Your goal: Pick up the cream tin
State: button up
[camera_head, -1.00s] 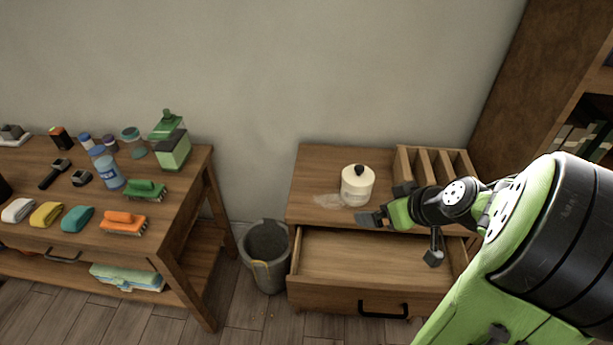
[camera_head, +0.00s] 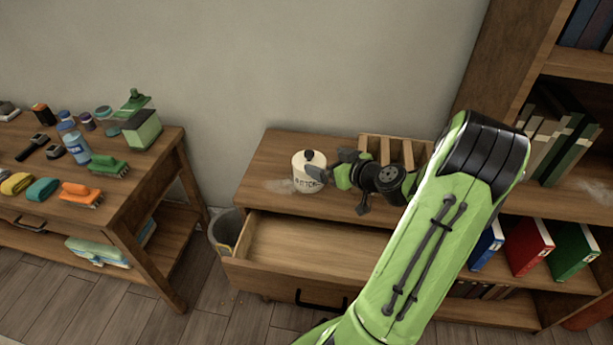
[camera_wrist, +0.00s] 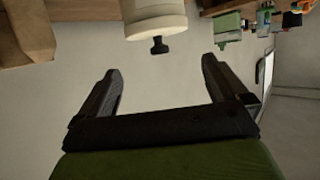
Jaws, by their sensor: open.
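The cream tin (camera_head: 307,172) is a round cream-white pot with a dark knob on its lid and dark lettering on its side. It stands upright on the small wooden cabinet (camera_head: 262,165). My gripper (camera_head: 326,166) is beside it on the right, close to its upper side; I cannot tell in the head view whether a finger touches it. In the wrist view the tin (camera_wrist: 155,18) appears upside down at the top, beyond the fingertips. My gripper (camera_wrist: 160,72) is open there, with nothing between its fingers.
The cabinet's drawer (camera_head: 310,245) stands open and empty below the tin. A slotted wooden rack (camera_head: 372,145) is behind my gripper. A bin (camera_head: 222,228) stands left of the cabinet. A table of brushes and bottles (camera_head: 130,200) is at left, a bookshelf (camera_head: 560,205) at right.

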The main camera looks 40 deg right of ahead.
aim_at(313, 157)
jog(key=x, duration=0.9)
jog(key=shift+w+d+r+b, duration=0.1)
jog(key=shift+b, duration=0.2)
grip_shut()
